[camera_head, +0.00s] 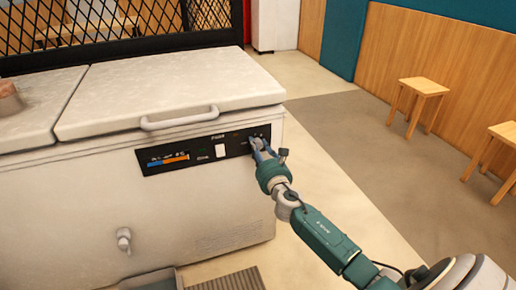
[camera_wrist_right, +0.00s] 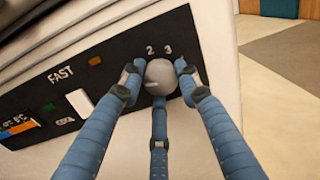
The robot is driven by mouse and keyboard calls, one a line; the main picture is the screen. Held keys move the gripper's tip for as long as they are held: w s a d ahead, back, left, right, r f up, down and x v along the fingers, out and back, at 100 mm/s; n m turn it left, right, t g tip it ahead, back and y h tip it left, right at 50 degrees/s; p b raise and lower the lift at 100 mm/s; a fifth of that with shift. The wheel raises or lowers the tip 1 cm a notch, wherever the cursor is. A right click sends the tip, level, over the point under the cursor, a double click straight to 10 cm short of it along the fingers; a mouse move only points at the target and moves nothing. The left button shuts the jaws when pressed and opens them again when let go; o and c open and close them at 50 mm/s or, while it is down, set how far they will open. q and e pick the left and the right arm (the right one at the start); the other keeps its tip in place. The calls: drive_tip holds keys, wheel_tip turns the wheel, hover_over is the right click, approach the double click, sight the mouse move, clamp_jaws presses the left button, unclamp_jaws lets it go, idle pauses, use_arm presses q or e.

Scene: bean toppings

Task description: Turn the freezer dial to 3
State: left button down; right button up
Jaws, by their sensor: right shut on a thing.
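The white chest freezer (camera_head: 185,205) stands at the left in the head view, with a black control panel (camera_head: 205,153) on its front. The grey round dial (camera_wrist_right: 161,77) is at the panel's right end in the right wrist view. The numbers 2 and 3 show just above the dial; any other numbers are hidden. A small mark on the dial points to its left side. My right gripper (camera_head: 259,146) is at the dial, its blue fingers (camera_wrist_right: 160,85) shut around it from both sides and below. My left gripper is not in view.
The panel also has a white switch (camera_wrist_right: 80,103) beside the word FAST and a display (camera_wrist_right: 20,127). The freezer lid has a handle (camera_head: 180,119), and a tap (camera_head: 124,240) sticks out lower down. Wooden stools (camera_head: 418,96) stand at the right; the floor between is clear.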

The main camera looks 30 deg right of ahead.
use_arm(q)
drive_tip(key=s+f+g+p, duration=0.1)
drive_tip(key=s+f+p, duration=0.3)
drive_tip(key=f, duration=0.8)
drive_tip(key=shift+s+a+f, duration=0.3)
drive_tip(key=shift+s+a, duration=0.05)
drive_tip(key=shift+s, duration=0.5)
use_arm(e)
drive_tip(key=shift+a+f+m+y, duration=0.1)
drive_tip(key=shift+m+y, duration=0.15)
drive_tip(key=shift+m, duration=5.5)
drive_tip(key=shift+a+f+m+y, duration=0.1)
drive_tip(key=shift+m+y, duration=0.15)
drive_tip(key=shift+m, duration=5.5)
drive_tip(key=o, duration=1.1)
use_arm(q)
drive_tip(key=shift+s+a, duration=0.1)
use_arm(e)
drive_tip(key=shift+o, duration=0.2)
drive_tip(key=shift+r, duration=0.2)
